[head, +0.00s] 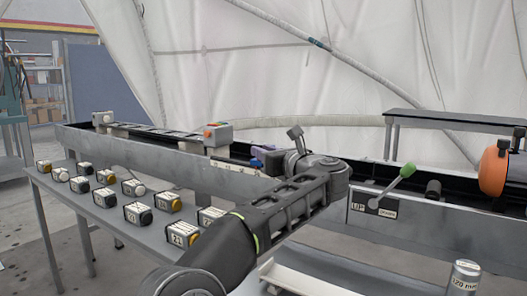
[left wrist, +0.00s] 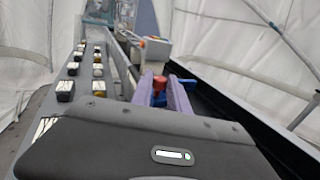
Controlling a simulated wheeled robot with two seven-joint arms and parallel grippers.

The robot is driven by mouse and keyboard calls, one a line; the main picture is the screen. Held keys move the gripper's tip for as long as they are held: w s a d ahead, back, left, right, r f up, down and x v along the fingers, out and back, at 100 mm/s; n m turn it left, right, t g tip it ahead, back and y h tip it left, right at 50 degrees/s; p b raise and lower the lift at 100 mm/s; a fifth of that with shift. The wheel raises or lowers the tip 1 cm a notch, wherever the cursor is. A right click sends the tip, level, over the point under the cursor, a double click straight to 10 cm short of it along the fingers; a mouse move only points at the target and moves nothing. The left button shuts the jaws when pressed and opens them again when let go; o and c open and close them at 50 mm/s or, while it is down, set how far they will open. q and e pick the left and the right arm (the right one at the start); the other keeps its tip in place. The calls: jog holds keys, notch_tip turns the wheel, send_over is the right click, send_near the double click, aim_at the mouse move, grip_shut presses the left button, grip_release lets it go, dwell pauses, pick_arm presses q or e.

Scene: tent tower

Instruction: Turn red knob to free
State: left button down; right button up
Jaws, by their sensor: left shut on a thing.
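The red knob (left wrist: 160,83) shows in the left wrist view between the two purple fingers of my left gripper (left wrist: 161,91). The fingers are shut on it, one on each side, and hide part of it. A blue part (left wrist: 188,81) shows just right of the fingers. In the head view my left arm reaches across the long grey trough, and my left gripper (head: 264,151) is at its inner side. The knob itself is hidden there, and I cannot read its setting. My right gripper is in neither view.
A grey box with orange and red parts (head: 217,133) stands on the trough (head: 160,158) further left. Several labelled blocks (head: 133,188) stand on the side table. A green-topped lever (head: 406,172) and an orange wheel (head: 493,168) are at right, a metal cylinder (head: 464,279) in front.

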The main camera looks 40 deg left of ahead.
pick_arm(q)
jog(key=shift+d, duration=0.1)
jog(key=c, duration=1.3)
grip_release()
jog(key=v, duration=0.7)
jog(key=shift+s+d, duration=0.15)
jog(key=shift+d, duration=0.15)
